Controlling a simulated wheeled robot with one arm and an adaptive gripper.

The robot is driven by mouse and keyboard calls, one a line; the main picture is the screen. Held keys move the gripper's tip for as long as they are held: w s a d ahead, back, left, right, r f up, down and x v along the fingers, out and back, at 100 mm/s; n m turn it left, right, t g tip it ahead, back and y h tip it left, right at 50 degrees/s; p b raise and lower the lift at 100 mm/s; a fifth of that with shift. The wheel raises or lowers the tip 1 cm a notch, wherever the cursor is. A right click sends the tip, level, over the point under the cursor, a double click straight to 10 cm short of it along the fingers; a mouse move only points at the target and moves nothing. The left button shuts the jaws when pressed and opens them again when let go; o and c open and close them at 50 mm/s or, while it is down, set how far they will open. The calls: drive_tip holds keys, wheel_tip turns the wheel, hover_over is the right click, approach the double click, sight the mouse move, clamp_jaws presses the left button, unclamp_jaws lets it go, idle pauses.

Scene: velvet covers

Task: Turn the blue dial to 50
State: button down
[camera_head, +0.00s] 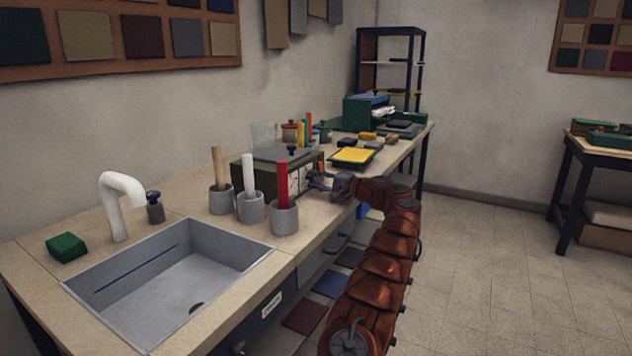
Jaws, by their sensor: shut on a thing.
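A dark green box (245,176) with a grey lid stands on the workbench, with white scale markings (296,181) on its front face. My gripper (313,183) reaches in from the right, with its fingers at the right part of that face. It is shut on the blue dial there. The fingers hide nearly all of the dial, and its pointer and reading are too small to make out.
Three grey pots holding a wooden, a white and a red (283,185) stick stand close in front of the box. A sink (180,280) with a white tap (117,205) is at the left. A yellow tray (352,156) lies behind my gripper.

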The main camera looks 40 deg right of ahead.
drive_tip(key=c, duration=0.8)
unclamp_jaws()
drive_tip(key=shift+c, duration=0.2)
drive_tip(key=shift+s, duration=0.1)
drive_tip(key=v, duration=1.1)
drive_tip(key=shift+s+d, duration=0.1)
drive_tip(key=shift+s, duration=0.3)
